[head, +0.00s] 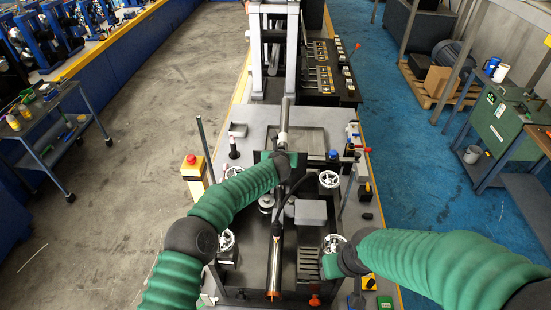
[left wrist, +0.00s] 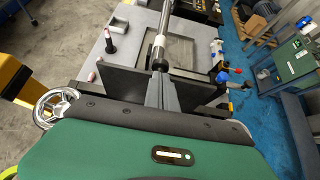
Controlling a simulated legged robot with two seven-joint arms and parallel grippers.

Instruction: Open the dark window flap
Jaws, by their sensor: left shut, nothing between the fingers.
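A dark upright panel, which looks like the window flap (left wrist: 120,86), stands just in front of my left gripper in the left wrist view. Part of a dark plate, likely the same flap (head: 318,158), shows right of the gripper in the head view. My left gripper (left wrist: 160,92) is shut and empty, its grey fingers together at the panel's top edge. I cannot tell whether they touch it. In the head view my left gripper (head: 282,150) is over the middle of the machine, partly hidden by its arm. My right gripper (head: 328,266) is low at the machine's right side; its fingers are not clear.
A metal tube (head: 284,118) runs away along the machine's centre line. White handwheels (head: 329,179) stand beside it. A yellow box with a red button (head: 191,165) stands at the left edge. A grey block (head: 310,211) sits right of centre.

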